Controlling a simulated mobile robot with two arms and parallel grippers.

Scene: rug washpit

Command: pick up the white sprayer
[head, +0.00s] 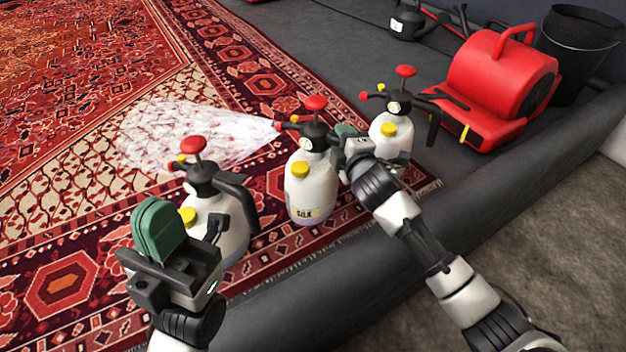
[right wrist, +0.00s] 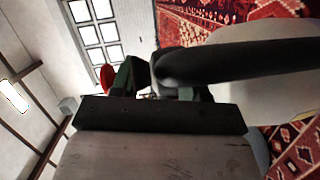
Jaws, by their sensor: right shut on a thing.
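Three white sprayers with black tops and red knobs show in the head view: a left one (head: 230,222), a middle one (head: 312,192) with a yellow label, and a right one (head: 392,143). My right gripper (head: 346,134) is shut on the middle sprayer's black handle, which also shows in the right wrist view (right wrist: 235,62). A white spray fans out leftward from the middle sprayer's nozzle. My left gripper (head: 158,230) has its green pads together and looks empty, in front of the left sprayer. Whether the middle sprayer's base touches the ground is unclear.
A patterned red rug (head: 62,283) covers the left. A dark padded rim (head: 480,190) runs diagonally behind my right arm. A red blower (head: 497,85) and a black bucket (head: 575,50) stand at the upper right. A dark can (head: 405,22) stands at the top.

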